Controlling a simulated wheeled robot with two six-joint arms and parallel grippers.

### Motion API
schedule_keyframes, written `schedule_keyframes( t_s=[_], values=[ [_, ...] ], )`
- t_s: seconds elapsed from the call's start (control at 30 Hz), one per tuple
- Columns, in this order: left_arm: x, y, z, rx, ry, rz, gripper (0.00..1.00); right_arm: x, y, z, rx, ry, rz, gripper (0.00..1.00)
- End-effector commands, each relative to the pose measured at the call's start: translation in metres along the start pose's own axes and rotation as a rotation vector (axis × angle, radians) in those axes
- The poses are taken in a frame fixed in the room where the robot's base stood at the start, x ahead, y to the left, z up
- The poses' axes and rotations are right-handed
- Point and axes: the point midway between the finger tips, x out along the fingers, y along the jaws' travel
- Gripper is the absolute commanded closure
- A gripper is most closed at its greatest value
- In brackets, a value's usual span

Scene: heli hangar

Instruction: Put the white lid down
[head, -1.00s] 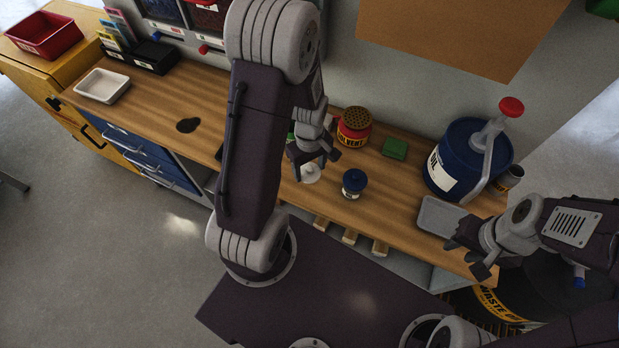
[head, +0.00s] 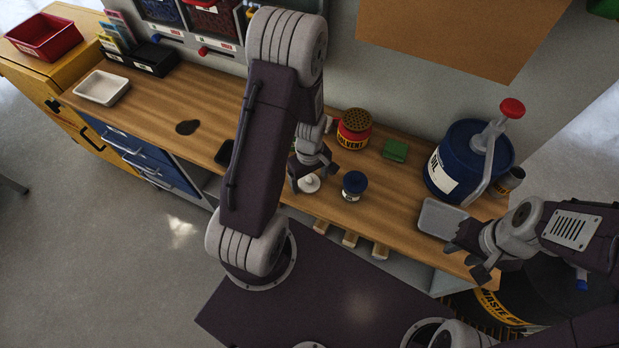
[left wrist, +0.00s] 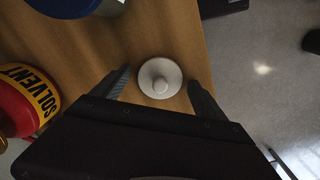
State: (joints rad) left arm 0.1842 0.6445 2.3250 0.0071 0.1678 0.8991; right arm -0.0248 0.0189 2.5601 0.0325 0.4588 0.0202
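The white lid (head: 309,184) is a round disc with a knob on top. It appears to rest, knob up, on the wooden bench (head: 270,135) near its front edge. In the left wrist view the lid (left wrist: 160,78) lies between the two spread fingers of my left gripper (left wrist: 160,90), with a gap on each side. In the head view my left gripper (head: 309,180) is over the lid and partly covers it. My right gripper (head: 470,261) is open and empty beside the grey tray at the bench's right end.
A small blue-topped jar (head: 354,185) stands just right of the lid. Behind are a red-yellow solvent can (head: 354,128) and a green block (head: 396,150). A blue oil can (head: 466,160) and grey tray (head: 441,217) are right. A dark patch (head: 187,127) lies left.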

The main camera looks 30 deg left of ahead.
Motion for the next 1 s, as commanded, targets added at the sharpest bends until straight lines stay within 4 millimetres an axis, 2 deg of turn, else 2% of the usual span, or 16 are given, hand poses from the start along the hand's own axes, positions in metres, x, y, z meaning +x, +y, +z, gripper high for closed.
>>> schedule_keyframes(
  t_s=[0.27, 0.37, 0.6, 0.7, 0.83, 1.0],
  values=[
    [-0.007, 0.001, 0.000, 0.000, 0.001, 0.002, 0.17, -0.004, 0.000, 0.000, 0.000, 0.000, 0.000, 0.64],
    [-0.024, 0.002, -0.001, 0.000, 0.004, 0.005, 0.17, -0.005, 0.000, -0.001, 0.000, 0.000, 0.000, 0.64],
    [-0.087, 0.001, -0.001, 0.000, 0.005, 0.006, 0.17, -0.010, 0.000, -0.001, 0.000, 0.000, 0.000, 0.64],
    [-0.106, 0.001, -0.001, 0.000, 0.004, 0.004, 0.17, -0.012, 0.000, -0.001, 0.000, 0.000, 0.000, 0.64],
    [-0.120, 0.001, -0.001, 0.000, 0.002, 0.002, 0.17, -0.013, 0.000, -0.001, 0.000, 0.000, 0.000, 0.64],
    [-0.124, 0.000, 0.001, 0.011, 0.000, 0.000, 0.17, -0.013, 0.000, -0.001, 0.000, 0.000, 0.000, 0.64]
  ],
)
